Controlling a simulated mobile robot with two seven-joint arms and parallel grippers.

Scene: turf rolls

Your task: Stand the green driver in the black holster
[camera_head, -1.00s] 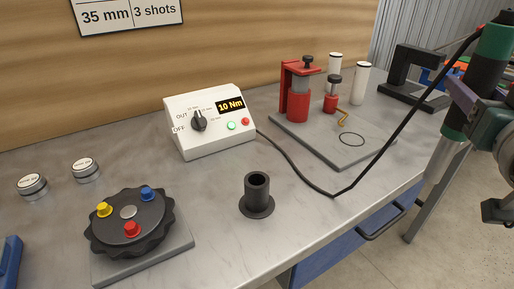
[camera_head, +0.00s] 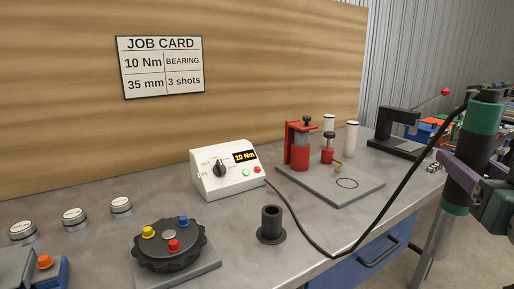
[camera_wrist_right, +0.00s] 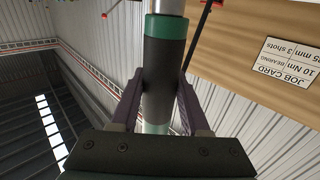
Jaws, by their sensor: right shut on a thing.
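The green driver (camera_head: 484,118), a black tool with green bands and a cable, is upright at the right edge of the head view. My right gripper (camera_head: 464,172) is shut around its body, beyond the bench's right part. In the right wrist view the driver (camera_wrist_right: 165,60) runs between the two purple fingers of the gripper (camera_wrist_right: 158,100). The black holster (camera_head: 271,222), an upright open tube on a round base, stands empty-looking on the bench, well left of the driver and apart from it. My left gripper is not in view.
The cable (camera_head: 345,243) runs from the white controller (camera_head: 224,172), reading 10 Nm, past the holster to the driver. A black dial with coloured knobs (camera_head: 169,247) stands left of the holster. A grey plate with red fixtures (camera_head: 335,187) lies behind right. A job card (camera_head: 160,67) hangs behind.

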